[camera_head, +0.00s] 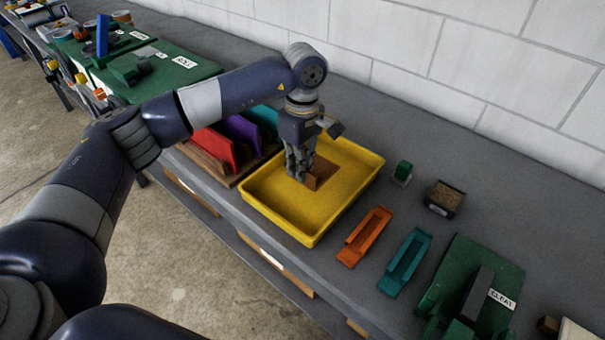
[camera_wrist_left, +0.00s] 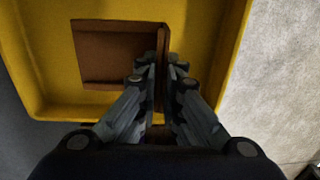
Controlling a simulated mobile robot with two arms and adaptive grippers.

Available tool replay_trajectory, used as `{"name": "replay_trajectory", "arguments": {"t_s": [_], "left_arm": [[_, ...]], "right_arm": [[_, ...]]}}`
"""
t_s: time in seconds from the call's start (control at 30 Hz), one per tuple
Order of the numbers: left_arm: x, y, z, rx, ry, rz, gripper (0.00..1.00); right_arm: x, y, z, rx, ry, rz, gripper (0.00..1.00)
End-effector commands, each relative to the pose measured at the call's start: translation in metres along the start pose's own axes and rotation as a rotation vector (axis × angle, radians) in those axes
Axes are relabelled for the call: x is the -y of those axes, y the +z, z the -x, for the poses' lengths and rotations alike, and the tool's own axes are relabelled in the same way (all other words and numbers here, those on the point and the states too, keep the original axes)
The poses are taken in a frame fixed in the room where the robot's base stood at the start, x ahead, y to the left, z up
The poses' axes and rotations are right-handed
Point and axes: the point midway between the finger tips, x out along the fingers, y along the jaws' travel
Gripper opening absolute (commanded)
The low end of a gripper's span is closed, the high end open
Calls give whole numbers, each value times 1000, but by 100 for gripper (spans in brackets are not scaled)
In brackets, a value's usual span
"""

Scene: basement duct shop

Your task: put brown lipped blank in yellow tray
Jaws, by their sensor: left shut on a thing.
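The brown lipped blank (camera_head: 321,170) is inside the yellow tray (camera_head: 273,210), near the middle of its floor in the head view. In the left wrist view the blank (camera_wrist_left: 112,55) shows a flat face with a raised lip along its right side. My left gripper (camera_head: 302,177) points down into the tray and is shut on that lip; its fingers (camera_wrist_left: 160,75) sit on either side of it. I cannot tell whether the blank rests fully on the tray floor. The tray rim (camera_wrist_left: 240,20) runs close to the right of the gripper in the wrist view. My right gripper is not in view.
A block wall stands behind.

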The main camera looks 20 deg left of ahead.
Motion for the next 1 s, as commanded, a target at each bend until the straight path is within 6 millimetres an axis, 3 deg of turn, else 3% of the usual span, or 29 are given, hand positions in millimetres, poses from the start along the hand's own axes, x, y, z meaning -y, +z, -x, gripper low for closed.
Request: {"name": "replay_trajectory", "arguments": {"t_s": [0.1,0.2,0.4,0.53,0.73,0.83,1.0], "left_arm": [[-1,0,-8,-1,0,0,0],[-1,0,-17,0,-1,-1,0],[-3,0,-43,0,0,0,0],[-4,0,-44,-1,3,0,0],[-4,0,-48,-1,2,-1,0],[-4,0,-46,-1,1,0,27],[-4,0,-46,-1,1,0,27]], "right_arm": [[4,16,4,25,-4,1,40],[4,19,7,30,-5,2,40],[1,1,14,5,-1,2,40],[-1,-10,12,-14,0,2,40],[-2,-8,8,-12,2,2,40],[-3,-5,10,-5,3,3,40],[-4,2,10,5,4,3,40]]}}
